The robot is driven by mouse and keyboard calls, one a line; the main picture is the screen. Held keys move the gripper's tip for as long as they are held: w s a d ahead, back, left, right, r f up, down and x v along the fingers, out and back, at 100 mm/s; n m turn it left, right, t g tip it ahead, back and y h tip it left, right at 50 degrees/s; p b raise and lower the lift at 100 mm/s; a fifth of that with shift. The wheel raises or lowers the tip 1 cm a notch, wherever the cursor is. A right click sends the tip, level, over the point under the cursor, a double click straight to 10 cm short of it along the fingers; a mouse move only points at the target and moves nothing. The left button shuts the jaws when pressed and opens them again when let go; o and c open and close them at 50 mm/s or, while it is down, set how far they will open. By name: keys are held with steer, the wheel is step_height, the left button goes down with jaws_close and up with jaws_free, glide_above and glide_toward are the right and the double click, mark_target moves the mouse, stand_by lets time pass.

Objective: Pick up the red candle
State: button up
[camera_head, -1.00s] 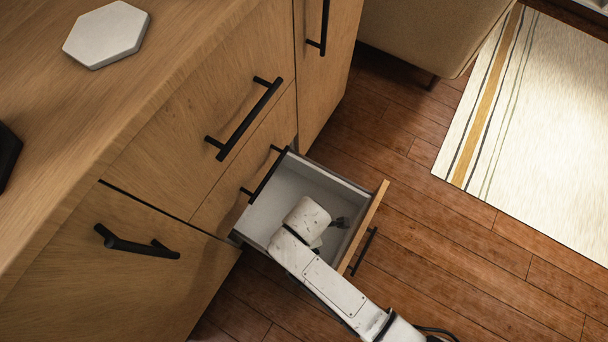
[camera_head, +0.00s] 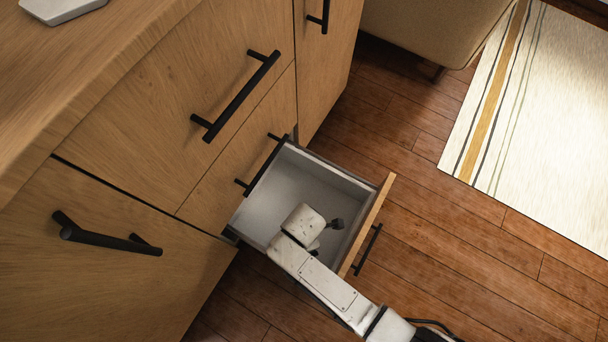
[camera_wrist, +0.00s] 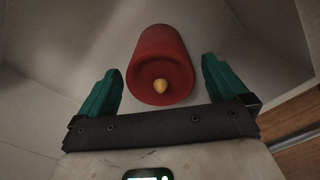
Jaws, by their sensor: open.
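The red candle (camera_wrist: 160,55) lies in the wrist view with its end and a yellowish tip facing the camera, inside a pale drawer. My gripper (camera_wrist: 160,82) is open, with one green finger on each side of the candle and a visible gap to both. In the head view, my gripper (camera_head: 336,224) reaches down into the open white drawer (camera_head: 275,185). The candle is hidden there behind my arm or gripper.
The drawer's wooden front (camera_head: 372,226) with a black handle (camera_head: 368,250) stands out over the wood floor. Closed cabinet fronts (camera_head: 175,120) with black handles are on the left. A striped rug (camera_head: 550,120) lies at upper right. A white hexagonal slab (camera_head: 62,8) sits on the counter.

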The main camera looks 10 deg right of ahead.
steer(key=shift+f, duration=0.75)
steer(key=shift+r, duration=0.1)
steer(key=c, duration=1.3)
